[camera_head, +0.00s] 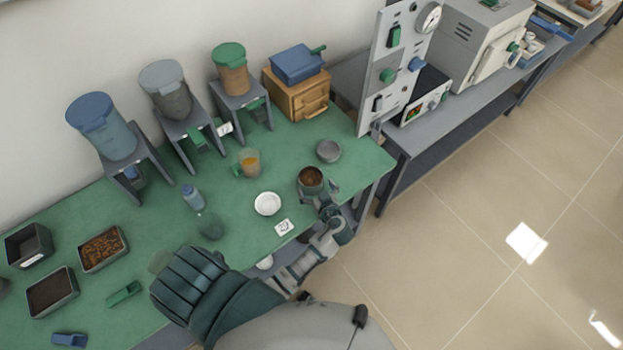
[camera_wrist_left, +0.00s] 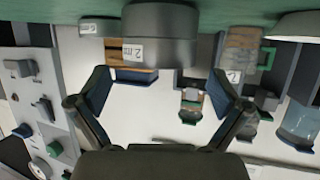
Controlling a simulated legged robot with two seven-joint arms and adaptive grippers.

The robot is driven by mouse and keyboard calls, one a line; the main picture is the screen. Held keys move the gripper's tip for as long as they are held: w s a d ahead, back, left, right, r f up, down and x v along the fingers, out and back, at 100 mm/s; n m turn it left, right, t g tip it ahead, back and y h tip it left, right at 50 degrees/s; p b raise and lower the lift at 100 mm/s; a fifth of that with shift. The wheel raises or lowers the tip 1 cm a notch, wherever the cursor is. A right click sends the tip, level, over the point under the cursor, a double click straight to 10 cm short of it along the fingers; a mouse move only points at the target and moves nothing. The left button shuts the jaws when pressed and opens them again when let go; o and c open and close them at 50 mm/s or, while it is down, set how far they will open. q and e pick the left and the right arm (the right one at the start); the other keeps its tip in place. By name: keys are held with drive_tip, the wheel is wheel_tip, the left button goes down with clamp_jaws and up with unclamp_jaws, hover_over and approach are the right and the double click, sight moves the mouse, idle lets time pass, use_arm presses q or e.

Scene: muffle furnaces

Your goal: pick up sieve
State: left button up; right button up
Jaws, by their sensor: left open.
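A round dark-walled sieve (camera_head: 311,181) with brown material showing inside stands upright near the front edge of the green table. In the left wrist view, which is upside down, the sieve (camera_wrist_left: 160,22) is a grey cylinder with a label starting with "2". My left gripper (camera_head: 326,198) is open at its front side. In the left wrist view the fingers of the left gripper (camera_wrist_left: 160,88) are spread wider than the sieve, with empty space between them. I cannot tell whether the tips reach beside its wall. My right gripper is not in view.
A second grey round vessel (camera_head: 328,150) stands just behind the sieve. A wooden box (camera_head: 296,95) and an upright control panel (camera_head: 391,68) stand farther back.

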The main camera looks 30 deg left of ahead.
sight(307, 171)
use_arm(q)
drive_tip(key=shift+w+a+f, duration=0.15)
drive_tip(key=shift+w+a, duration=0.2)
drive_tip(key=shift+a, duration=0.3)
drive_tip(key=p+x, duration=0.1)
drive_tip(key=x, duration=0.2)
drive_tip(key=shift+w+a, duration=0.15)
drive_tip(key=shift+w, duration=0.15)
drive_tip(key=shift+w+a+f, duration=0.2)
drive_tip(key=shift+w+f, duration=0.1)
drive_tip(key=shift+s, duration=0.1)
drive_tip(key=shift+c, duration=0.5)
drive_tip(key=c, duration=1.1)
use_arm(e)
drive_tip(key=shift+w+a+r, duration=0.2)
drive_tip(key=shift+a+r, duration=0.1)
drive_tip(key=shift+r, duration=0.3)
